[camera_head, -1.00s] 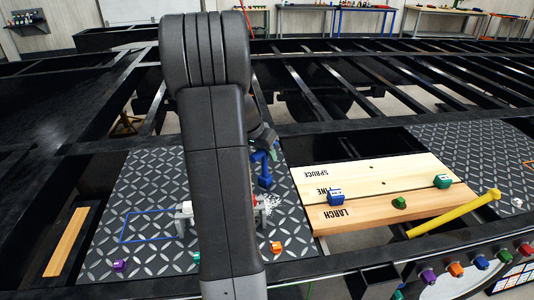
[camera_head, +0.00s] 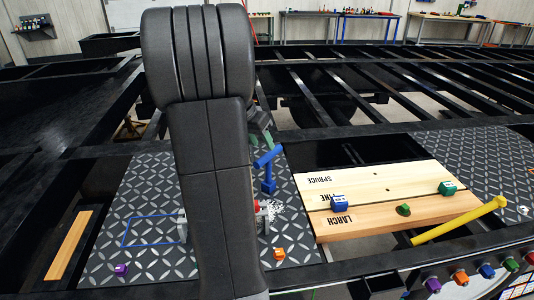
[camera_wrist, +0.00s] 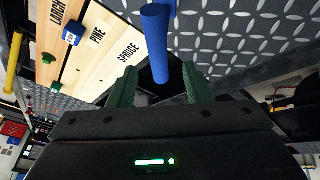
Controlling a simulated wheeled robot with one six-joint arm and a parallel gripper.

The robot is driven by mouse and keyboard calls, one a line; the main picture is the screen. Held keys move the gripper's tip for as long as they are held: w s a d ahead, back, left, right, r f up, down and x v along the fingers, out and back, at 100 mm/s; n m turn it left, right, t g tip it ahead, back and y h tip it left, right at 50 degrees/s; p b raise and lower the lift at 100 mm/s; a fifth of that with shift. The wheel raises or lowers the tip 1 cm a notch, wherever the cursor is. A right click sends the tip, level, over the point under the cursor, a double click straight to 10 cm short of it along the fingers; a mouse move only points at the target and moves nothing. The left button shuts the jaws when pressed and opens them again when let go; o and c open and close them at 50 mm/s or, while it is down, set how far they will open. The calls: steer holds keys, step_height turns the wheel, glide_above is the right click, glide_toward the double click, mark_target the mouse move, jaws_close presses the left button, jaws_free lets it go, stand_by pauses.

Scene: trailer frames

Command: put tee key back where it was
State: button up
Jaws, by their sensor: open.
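The blue tee key (camera_head: 268,172) stands upright on the diamond-plate deck, its crossbar on top, just right of my arm in the head view. In the wrist view the blue tee key (camera_wrist: 156,35) appears large, its near end between the green fingers. My gripper (camera_wrist: 160,72) is open, with a finger on each side of the key. Gaps show between the key and both fingers. In the head view my gripper (camera_head: 264,138) is partly hidden by my arm, just above the key. A blue outlined rectangle (camera_head: 124,232) is on the deck at left.
A red and grey device (camera_head: 262,208) sits partly behind my arm. Labelled boards (camera_head: 375,180) lie right of it, bearing small coloured blocks. A yellow bar (camera_head: 460,220) lies across the right side. Orange (camera_head: 279,253) and purple (camera_head: 121,268) blocks are at the deck's front.

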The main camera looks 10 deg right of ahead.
mark_target(268, 172)
steer(key=shift+v, duration=1.7)
stand_by(2.1)
steer(key=x, duration=1.2)
steer(key=shift+s+f, duration=0.1)
steer(key=shift+f, duration=0.1)
steer(key=shift+r, duration=2.05)
steer(key=shift+f, duration=0.15)
